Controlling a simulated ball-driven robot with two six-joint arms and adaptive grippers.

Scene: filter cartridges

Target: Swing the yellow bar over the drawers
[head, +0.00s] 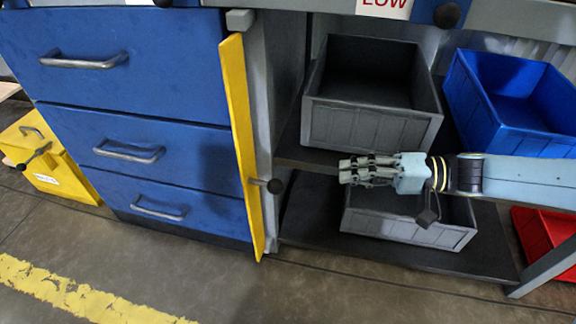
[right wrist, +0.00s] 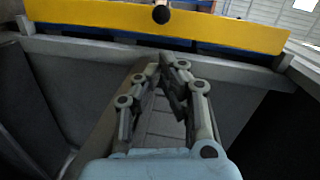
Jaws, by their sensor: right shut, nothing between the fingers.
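The yellow bar (head: 240,130) stands nearly upright at the right edge of the blue drawers (head: 140,80), swung away from their fronts. A dark round knob (head: 274,186) sticks out from it on a short stem. In the right wrist view the yellow bar (right wrist: 160,24) lies across the top, with its knob (right wrist: 161,14) near the middle. My right gripper (head: 345,170) is shut and empty, to the right of the knob and apart from it, in front of the shelves. It also shows in the right wrist view (right wrist: 168,62). My left gripper is not in view.
A dark grey bin (head: 365,125) and a blue bin (head: 510,125) stand on the upper shelf. A grey bin (head: 400,230) and a red bin (head: 545,240) are lower. A yellow box (head: 50,165) stands left of the drawers. The floor in front is clear.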

